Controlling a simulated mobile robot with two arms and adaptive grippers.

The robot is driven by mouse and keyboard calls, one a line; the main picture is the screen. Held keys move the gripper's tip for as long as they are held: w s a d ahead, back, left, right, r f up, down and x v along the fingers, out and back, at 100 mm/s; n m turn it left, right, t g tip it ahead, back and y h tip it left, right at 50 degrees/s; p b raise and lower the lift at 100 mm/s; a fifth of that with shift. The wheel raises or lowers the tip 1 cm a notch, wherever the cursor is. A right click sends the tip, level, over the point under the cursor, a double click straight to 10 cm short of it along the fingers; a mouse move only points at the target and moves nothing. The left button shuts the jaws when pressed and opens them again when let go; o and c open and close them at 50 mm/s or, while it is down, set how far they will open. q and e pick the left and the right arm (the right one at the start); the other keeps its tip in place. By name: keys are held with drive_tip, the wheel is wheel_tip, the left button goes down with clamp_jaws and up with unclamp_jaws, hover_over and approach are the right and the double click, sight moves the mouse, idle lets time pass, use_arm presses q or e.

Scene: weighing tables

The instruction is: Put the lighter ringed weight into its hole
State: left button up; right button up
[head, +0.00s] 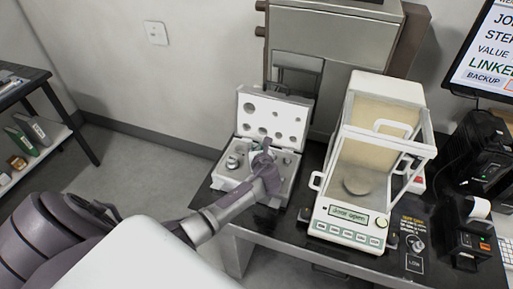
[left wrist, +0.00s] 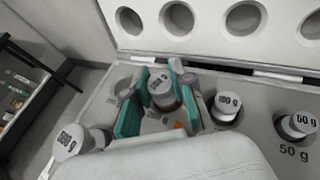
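A white weight case (head: 240,178) stands open on the dark table, with several silver weights. In the left wrist view, my left gripper (left wrist: 163,75) reaches down into it, its teal pads on both sides of a silver weight (left wrist: 162,92) with a label on top. The pads appear to touch its sides. I cannot tell whether its base is in a hole. My left gripper also shows over the case in the head view (head: 264,155). A 500 g weight (left wrist: 72,142) is at the left, a 100 g weight (left wrist: 226,106) at the right. My right gripper is out of view.
The case's raised lid (left wrist: 205,45) with round holes stands behind. To the right are a balance (head: 345,228) reading "door open", with a pan inside, and black devices (head: 470,240). A 50 g weight (left wrist: 298,123) stands at the case's right.

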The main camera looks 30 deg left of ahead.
use_arm(q)
drive_tip(key=o, duration=0.5)
drive_tip(key=shift+o, duration=0.2)
drive_tip(key=shift+s, duration=0.1)
drive_tip(key=v, duration=1.2)
